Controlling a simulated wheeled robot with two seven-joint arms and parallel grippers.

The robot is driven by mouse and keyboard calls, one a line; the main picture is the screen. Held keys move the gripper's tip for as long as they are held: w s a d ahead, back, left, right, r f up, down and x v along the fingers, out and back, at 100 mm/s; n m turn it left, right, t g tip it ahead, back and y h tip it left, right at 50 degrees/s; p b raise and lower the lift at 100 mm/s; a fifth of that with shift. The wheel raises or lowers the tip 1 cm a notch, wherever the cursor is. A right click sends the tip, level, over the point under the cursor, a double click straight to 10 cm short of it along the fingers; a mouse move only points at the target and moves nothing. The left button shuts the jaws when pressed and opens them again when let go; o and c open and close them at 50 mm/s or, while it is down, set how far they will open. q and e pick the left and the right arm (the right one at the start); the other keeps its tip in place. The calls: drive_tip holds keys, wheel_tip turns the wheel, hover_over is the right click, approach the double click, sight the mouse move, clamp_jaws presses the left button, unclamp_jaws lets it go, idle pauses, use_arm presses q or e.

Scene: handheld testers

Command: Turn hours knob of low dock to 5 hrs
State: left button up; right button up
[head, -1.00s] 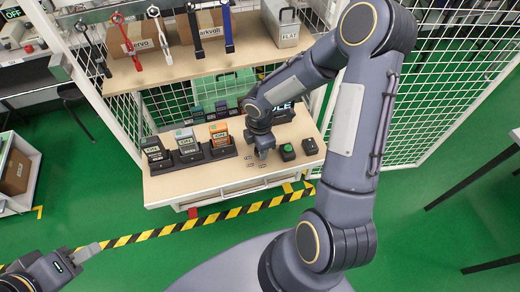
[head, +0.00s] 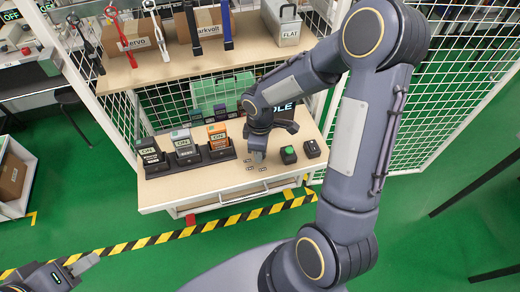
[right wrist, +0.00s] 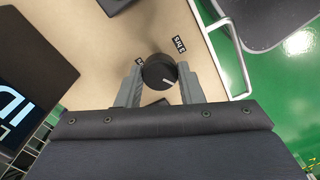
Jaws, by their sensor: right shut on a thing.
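A small dark label (right wrist: 179,44) stands beyond the knob; another is partly hidden by the left finger. In the head view my right gripper (head: 258,157) is low over the tabletop and hides the knob. A black dock (head: 190,161) holds three upright testers. My left gripper (head: 85,262) is empty, far from the table.
A green button on a black box (head: 288,154) and another small black box (head: 312,149) stand right of my right gripper. A shelf (head: 170,68) with boxes and hanging tools is above. A handle (head: 244,189) runs along the table's front. White mesh (head: 460,90) stands right.

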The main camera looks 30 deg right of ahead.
idle(0.4)
drive_tip(key=o, duration=1)
wheel_tip(320, 180, up, 8)
drive_tip(key=shift+f+p, duration=0.25)
drive_tip(key=shift+p, duration=0.25)
drive_tip(key=shift+r, duration=0.2)
drive_tip(key=shift+s+r, duration=0.15)
drive_tip(key=shift+r, duration=0.15)
drive_tip(key=s+a+r+m+t+y+p, duration=0.2)
drive_tip(key=s+r+m, duration=0.4)
drive_tip(key=s+r, duration=0.1)
drive_tip(key=s+a+r+m+t+y+p, duration=0.1)
drive_tip(key=s+a+r+m+t, duration=0.1)
drive_tip(key=s+r+m, duration=0.3)
drive_tip(key=s+r+t, duration=0.1)
drive_tip(key=s, duration=0.3)
drive_tip(key=shift+s+r+m+t+y+p, duration=0.3)
drive_tip(key=shift+s+r+m+y+p, duration=0.1)
